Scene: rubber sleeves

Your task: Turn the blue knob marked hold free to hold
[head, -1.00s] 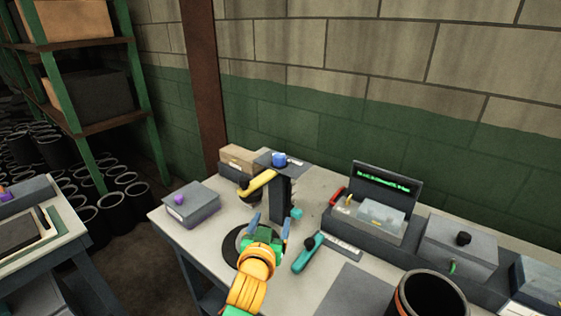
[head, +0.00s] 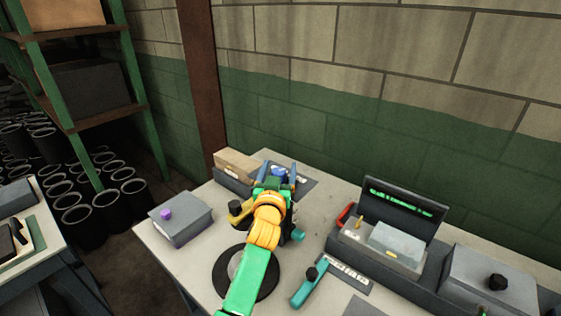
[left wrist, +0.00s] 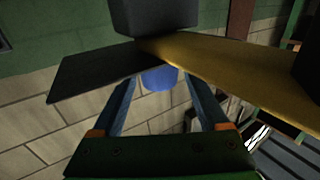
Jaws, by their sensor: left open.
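The blue knob (head: 280,171) sits on the dark top plate (head: 302,187) of a post fixture at the back of the bench. It also shows in the left wrist view (left wrist: 160,78), partly hidden by the plate and a yellow lever. My left gripper (head: 277,175) is open, with one finger on each side of the knob in the head view. In the left wrist view the open blue fingers (left wrist: 163,86) flank the knob; I cannot tell if they touch it. The knob's marking is not readable. My right gripper is not in view.
The yellow lever (head: 238,213) projects left from the fixture. A grey box with a purple knob (head: 182,219) stands at left. A teal lever (head: 308,288) lies in front. A unit with a green-text display (head: 402,206) and a grey box with a black knob (head: 488,280) stand at right.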

